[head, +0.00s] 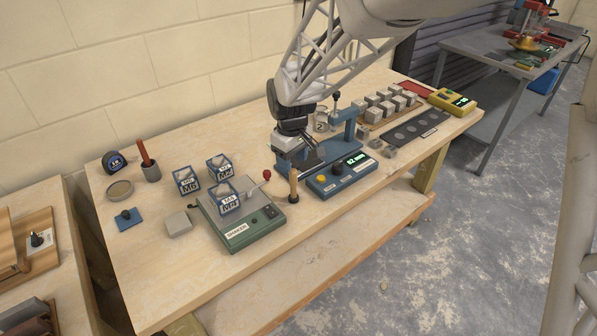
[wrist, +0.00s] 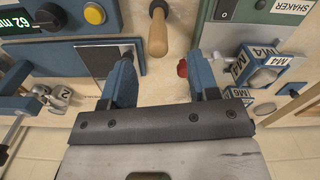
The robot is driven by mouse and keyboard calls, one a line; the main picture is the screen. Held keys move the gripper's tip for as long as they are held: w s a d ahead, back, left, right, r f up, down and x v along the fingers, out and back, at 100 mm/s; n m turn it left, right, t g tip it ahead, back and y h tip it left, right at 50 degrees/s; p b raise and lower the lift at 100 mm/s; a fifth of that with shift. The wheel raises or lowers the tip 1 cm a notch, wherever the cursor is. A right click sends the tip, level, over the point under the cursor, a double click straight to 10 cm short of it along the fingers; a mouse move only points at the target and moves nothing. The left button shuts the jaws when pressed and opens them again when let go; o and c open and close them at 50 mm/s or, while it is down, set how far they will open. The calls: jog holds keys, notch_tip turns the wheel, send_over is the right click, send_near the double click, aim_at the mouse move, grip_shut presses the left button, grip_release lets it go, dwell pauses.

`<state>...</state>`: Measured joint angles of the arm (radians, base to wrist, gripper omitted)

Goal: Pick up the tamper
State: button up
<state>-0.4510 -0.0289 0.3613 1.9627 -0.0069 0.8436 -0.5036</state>
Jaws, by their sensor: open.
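The tamper (head: 294,182) appears to be the upright piece with a light wooden handle and a dark foot, standing on the bench between the green shaker and the blue device with a display. In the wrist view its wooden handle (wrist: 157,32) shows at the top centre, beyond the fingertips and roughly in line with the gap between them. My gripper (wrist: 160,58) is open and empty, its two blue fingers spread apart. In the head view my gripper (head: 304,160) is above the blue device, behind and slightly right of the tamper; its fingertips are hard to make out.
The green shaker (head: 240,236) holds a labelled cube mould, with more moulds behind it. A red knob (wrist: 183,68) shows near my right finger in the wrist view. The blue device (head: 338,180) stands right of the tamper. The bench's front strip is clear.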

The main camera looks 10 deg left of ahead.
aim_at(293, 170)
jog(key=shift+f, duration=0.65)
jog(key=shift+f, duration=0.15)
jog(key=shift+w+f, duration=0.1)
jog(key=shift+f, duration=2.35)
jog(key=c, duration=1)
jog(key=shift+r, duration=0.1)
